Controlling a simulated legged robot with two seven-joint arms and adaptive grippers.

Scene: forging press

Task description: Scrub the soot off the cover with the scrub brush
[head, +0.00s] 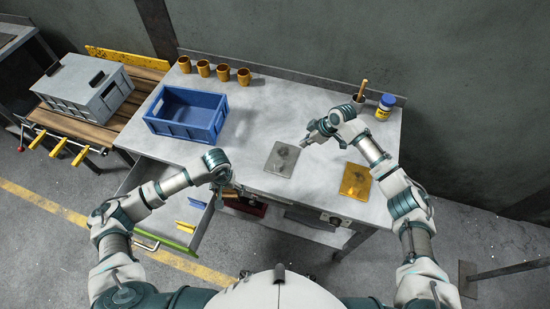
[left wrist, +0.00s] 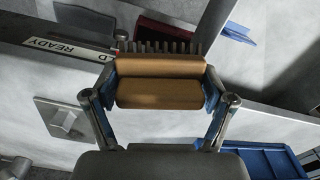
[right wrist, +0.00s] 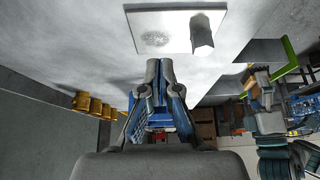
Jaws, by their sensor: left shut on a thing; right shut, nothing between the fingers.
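The cover is a grey square plate (head: 281,158) lying on the table, with a dark soot patch and a small raised knob. It also shows in the left wrist view (left wrist: 58,120) and at the top of the right wrist view (right wrist: 170,18). The scrub brush (left wrist: 160,92) has a tan block and a row of dark bristles. My left gripper (left wrist: 160,80) is shut on its block; in the head view this gripper (head: 228,188) is at the table's front edge, by the open drawer. My right gripper (head: 309,141) is shut and empty, just beyond the cover; its fingertips show together in its wrist view (right wrist: 166,66).
A yellow plate (head: 355,180) with a dark mark lies right of the cover. A blue crate (head: 187,113) and several brown cups (head: 223,72) stand at the back left. A jar (head: 385,106) stands at the back right. An open drawer (head: 180,212) holds blue and yellow items.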

